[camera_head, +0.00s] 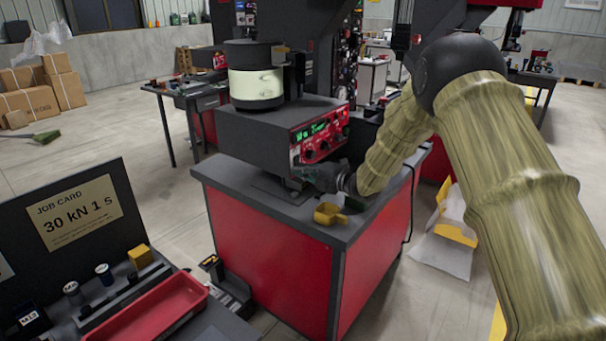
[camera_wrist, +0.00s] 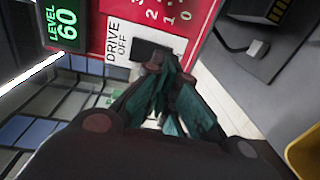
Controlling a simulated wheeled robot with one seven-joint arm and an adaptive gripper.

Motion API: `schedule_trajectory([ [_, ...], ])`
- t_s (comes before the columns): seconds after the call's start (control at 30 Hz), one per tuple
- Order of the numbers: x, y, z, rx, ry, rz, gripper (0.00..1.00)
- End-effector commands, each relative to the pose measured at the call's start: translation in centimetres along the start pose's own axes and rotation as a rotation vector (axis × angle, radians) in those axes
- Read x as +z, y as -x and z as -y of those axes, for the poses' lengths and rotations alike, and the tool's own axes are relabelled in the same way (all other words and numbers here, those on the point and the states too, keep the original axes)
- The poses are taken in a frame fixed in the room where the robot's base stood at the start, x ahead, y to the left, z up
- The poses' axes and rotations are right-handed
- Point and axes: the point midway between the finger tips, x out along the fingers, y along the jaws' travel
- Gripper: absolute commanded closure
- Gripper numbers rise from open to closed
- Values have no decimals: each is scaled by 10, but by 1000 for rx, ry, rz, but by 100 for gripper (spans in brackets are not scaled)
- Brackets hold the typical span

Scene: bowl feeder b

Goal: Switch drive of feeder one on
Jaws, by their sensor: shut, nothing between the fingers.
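The feeder (camera_head: 258,122) stands on a red cabinet, with a pale bowl on top and a red control panel (camera_head: 322,137) facing right. In the wrist view the panel (camera_wrist: 180,45) shows a white label (camera_wrist: 117,45) reading DRIVE OFF, beside a dark switch (camera_wrist: 148,50). A green display (camera_wrist: 62,22) reads LEVEL 60. My gripper (camera_wrist: 168,62) is shut and empty, its fingertips at the lower right edge of the switch; whether they touch it I cannot tell. In the head view my gripper (camera_head: 308,176) is below the panel, partly hidden by my arm.
A yellow scoop-like part (camera_head: 329,214) lies on the cabinet top (camera_head: 290,209) near its front corner. A dial with numbers (camera_wrist: 165,12) is close to the switch. A bench at lower left holds a job card (camera_head: 75,212) and a red tray (camera_head: 150,308).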

Motion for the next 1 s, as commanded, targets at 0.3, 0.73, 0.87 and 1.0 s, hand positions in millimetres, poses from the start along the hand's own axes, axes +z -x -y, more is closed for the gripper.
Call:
schedule_trajectory([
  [0.3,0,-3,1,23,0,0,100],
  [0.73,0,37,14,22,-1,-11,100],
  [0.87,1,62,19,22,-2,-9,100],
  [1.0,2,87,25,22,-2,-9,100],
])
